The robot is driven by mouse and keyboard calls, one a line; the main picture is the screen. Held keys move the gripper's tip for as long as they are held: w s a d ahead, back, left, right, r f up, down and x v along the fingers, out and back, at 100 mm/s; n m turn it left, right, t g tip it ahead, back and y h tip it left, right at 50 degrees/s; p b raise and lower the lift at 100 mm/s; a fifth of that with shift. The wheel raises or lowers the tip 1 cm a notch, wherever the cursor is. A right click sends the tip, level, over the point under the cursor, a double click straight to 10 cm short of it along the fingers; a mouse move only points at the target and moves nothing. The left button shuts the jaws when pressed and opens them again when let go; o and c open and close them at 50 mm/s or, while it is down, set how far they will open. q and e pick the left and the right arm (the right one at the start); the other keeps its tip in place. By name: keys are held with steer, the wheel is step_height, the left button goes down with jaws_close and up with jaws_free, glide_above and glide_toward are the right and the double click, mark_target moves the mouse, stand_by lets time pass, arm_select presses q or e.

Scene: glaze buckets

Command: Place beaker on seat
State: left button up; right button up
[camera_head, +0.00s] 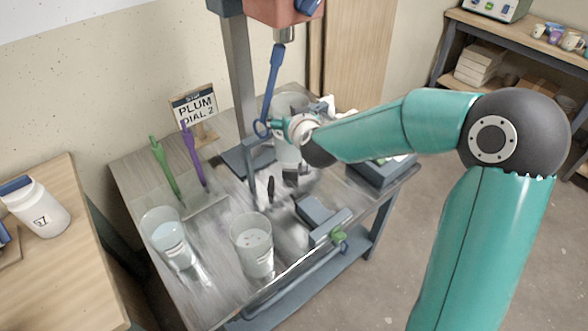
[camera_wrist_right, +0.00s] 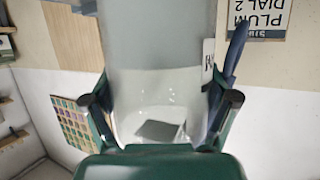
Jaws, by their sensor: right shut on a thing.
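My right gripper (camera_wrist_right: 162,100) is shut on a clear beaker (camera_wrist_right: 160,80), with one finger on each side of its wall in the wrist view. In the head view the held beaker (camera_head: 290,103) is beside the mixer post, partly hidden by my right gripper (camera_head: 284,128). A blue ring-ended stirrer (camera_head: 273,75) hangs from the mixer chuck close to the beaker's left. Below is the dark base (camera_head: 236,163) of the mixer stand, which may be the seat. I cannot tell whether the beaker touches it. My left gripper is not in view.
Two more beakers, one left (camera_head: 168,236) and one right (camera_head: 252,244), stand at the bench front. Green (camera_head: 165,165) and purple (camera_head: 193,152) stirrers stand in a holder behind them. A sign (camera_head: 195,107) reads PLUM DIAL 2. A grey box (camera_head: 318,212) sits at the front edge.

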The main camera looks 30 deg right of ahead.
mark_target(287, 151)
steer(key=f, duration=0.3)
steer(key=f+b, duration=0.1)
steer(key=f, duration=0.2)
steer(key=a+f, duration=0.1)
steer(key=f, duration=0.3)
steer(key=shift+w+a+f, duration=0.1)
steer(key=shift+w, duration=0.3)
steer(key=shift+s+f, duration=0.2)
steer(key=shift+f, duration=0.25)
arm_select(q)
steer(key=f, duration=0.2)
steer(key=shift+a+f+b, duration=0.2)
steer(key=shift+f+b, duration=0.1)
steer(key=shift+b, duration=0.1)
arm_select(e)
steer(key=f, duration=0.4)
steer(key=shift+d+f, duration=0.2)
steer(key=o, duration=1.6)
steer(key=shift+f, duration=0.1)
